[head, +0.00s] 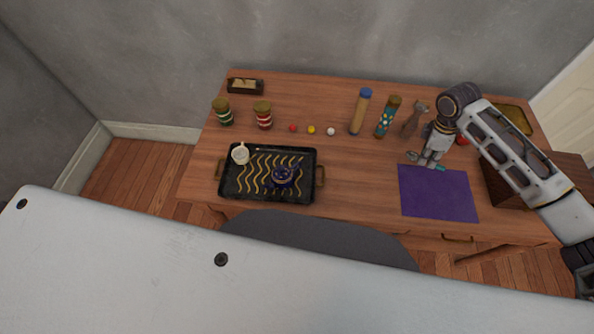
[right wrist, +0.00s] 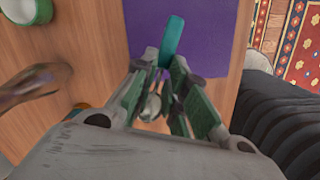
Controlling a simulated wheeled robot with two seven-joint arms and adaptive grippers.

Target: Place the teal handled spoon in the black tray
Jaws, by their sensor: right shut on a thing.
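The spoon has a teal handle (head: 440,168) and a metal bowl (head: 412,156). My right gripper (head: 431,162) is shut on it at the upper edge of the purple mat. In the right wrist view the teal handle (right wrist: 172,42) sticks out beyond the fingertips (right wrist: 165,68), and the spoon's bowl (right wrist: 152,106) shows between the fingers. I cannot tell whether the spoon touches the table. The black tray (head: 228,190), with gold wavy lines and side handles, stands at the left of the table, well away from the gripper. My left gripper is not in view.
A white cup (head: 240,154) and a dark blue teapot (head: 282,176) are on the tray. Jars (head: 263,116), small balls (head: 311,130), tall cylinders (head: 361,110) and a cat figurine (head: 414,120) stand behind. The purple mat (head: 437,195) is bare; the table between mat and tray is clear.

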